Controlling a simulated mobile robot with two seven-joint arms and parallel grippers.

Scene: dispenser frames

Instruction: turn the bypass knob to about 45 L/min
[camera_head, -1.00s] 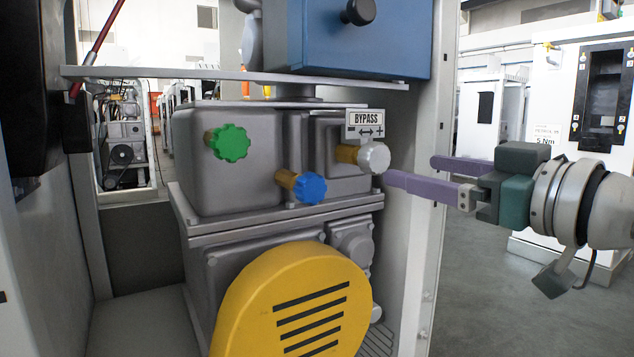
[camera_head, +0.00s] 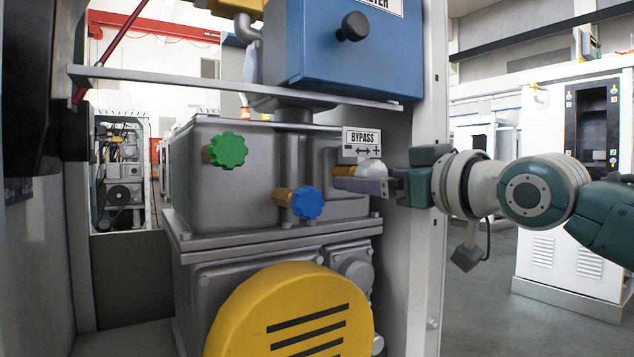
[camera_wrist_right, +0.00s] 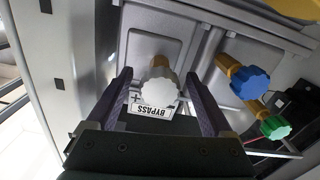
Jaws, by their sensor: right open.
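The white bypass knob (camera_head: 373,169) sits on a brass stem at the right of the grey housing, under a BYPASS sign (camera_head: 361,144) with a double arrow and a plus. My right gripper (camera_head: 352,180) reaches in from the right at the knob, and its near purple finger partly covers it. In the right wrist view the knob (camera_wrist_right: 160,91) is between the two open fingers (camera_wrist_right: 159,76), with a gap on both sides. No flow reading is visible. My left gripper is not clearly seen.
A blue knob (camera_head: 307,203) and a green knob (camera_head: 227,150) are left of the bypass knob. A metal shelf (camera_head: 230,83) and a blue box (camera_head: 352,45) are above, a yellow cover (camera_head: 290,315) below. A cabinet post (camera_head: 425,270) stands at the right.

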